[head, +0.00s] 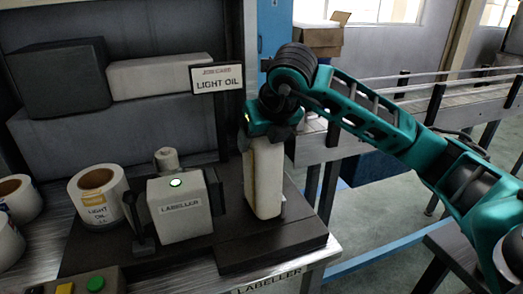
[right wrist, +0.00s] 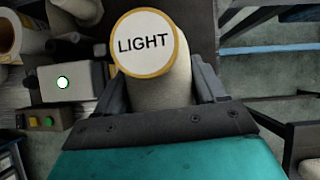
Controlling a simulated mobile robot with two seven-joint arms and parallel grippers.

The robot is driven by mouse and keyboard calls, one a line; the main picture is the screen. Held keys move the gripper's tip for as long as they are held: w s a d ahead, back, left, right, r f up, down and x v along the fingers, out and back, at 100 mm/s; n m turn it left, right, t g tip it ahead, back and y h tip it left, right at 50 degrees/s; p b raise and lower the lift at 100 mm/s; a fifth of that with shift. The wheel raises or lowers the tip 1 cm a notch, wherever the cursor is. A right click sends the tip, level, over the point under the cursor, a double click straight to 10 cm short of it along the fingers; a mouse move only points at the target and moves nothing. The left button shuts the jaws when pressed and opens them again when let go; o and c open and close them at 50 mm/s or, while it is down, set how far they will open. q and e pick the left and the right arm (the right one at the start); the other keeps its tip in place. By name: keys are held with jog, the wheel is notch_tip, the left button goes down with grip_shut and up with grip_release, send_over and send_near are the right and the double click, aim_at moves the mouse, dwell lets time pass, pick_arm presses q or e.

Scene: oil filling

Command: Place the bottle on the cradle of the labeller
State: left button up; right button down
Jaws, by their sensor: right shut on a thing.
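The bottle (head: 264,180) is a pale, upright container over the dark base plate, right of the labeller. My right gripper (head: 268,128) is shut on its upper part from above. In the right wrist view the bottle (right wrist: 160,85) sits between the two fingers (right wrist: 163,92), with a round "LIGHT" label facing the camera. The labeller (head: 180,205) is a grey box with a lit green light. The cradle cannot be told apart from the dark base (head: 290,238), and whether the bottle's bottom touches it is unclear. My left gripper is not in view.
A roll of "LIGHT OIL" labels (head: 98,205) stands left of the labeller. A "LIGHT OIL" sign (head: 217,78) hangs behind the bottle. Buttons (head: 95,284) sit at the front left. A conveyor (head: 440,97) runs behind my right arm. The base's right edge is near the table edge.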

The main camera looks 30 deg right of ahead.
jog(key=shift+f, duration=1.4)
jog(key=shift+c, duration=0.3)
grip_release()
jog(key=shift+f, duration=0.1)
jog(key=shift+s+r, duration=0.15)
jog(key=shift+r, duration=0.15)
jog(key=v, duration=1.1)
jog(key=shift+r, duration=0.25)
